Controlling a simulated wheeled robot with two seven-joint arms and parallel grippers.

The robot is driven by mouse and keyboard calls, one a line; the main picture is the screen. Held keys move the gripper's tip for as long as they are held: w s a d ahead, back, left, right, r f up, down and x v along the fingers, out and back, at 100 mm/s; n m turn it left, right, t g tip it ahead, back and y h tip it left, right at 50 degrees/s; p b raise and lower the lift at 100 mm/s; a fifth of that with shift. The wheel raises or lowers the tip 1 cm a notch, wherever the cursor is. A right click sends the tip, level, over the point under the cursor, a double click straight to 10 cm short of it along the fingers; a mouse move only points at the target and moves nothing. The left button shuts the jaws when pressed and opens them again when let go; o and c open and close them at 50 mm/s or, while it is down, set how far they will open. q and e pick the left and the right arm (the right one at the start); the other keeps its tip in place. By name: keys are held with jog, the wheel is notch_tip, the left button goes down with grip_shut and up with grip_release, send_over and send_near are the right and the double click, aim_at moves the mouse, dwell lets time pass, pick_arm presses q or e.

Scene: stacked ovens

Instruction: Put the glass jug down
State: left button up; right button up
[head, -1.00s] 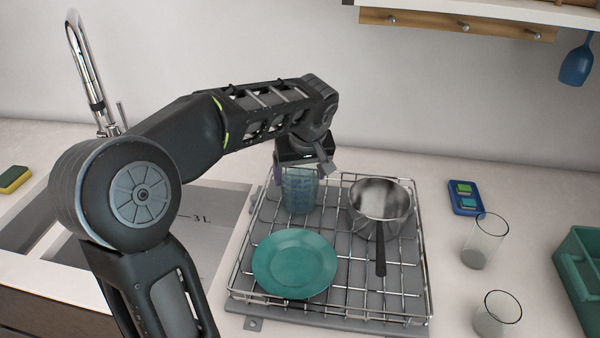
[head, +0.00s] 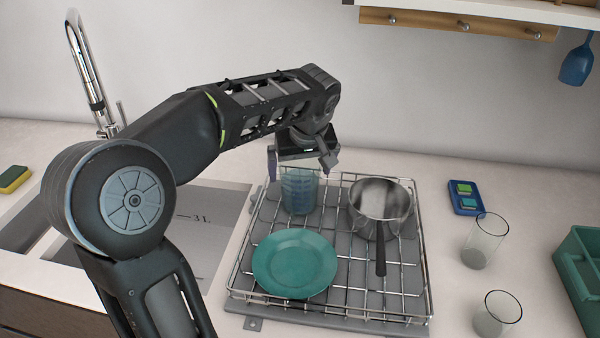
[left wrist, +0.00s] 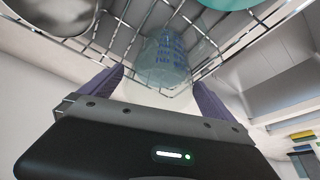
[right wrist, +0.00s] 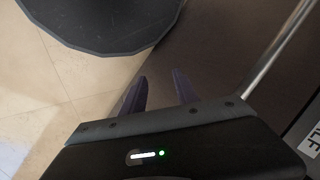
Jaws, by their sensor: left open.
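The glass jug (head: 299,190), clear with a bluish tint, stands upright in the back left part of the wire dish rack (head: 342,297). In the left wrist view the jug (left wrist: 165,58) shows blue markings and lies beyond the fingertips. My left gripper (head: 300,170) is open just above the jug, its fingers apart on either side and clear of it. The left wrist view shows the same open purple fingers (left wrist: 160,80) with nothing between them. My right gripper (right wrist: 160,80) hangs away from the rack, its fingers a little apart and empty.
A teal plate (head: 294,263) lies in the rack's front left, and a steel pan (head: 380,200) sits right of the jug. The sink is left.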

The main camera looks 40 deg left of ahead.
pick_arm(q)
jog(key=v, duration=1)
jog(key=shift+d, duration=0.1)
dwell(0.5)
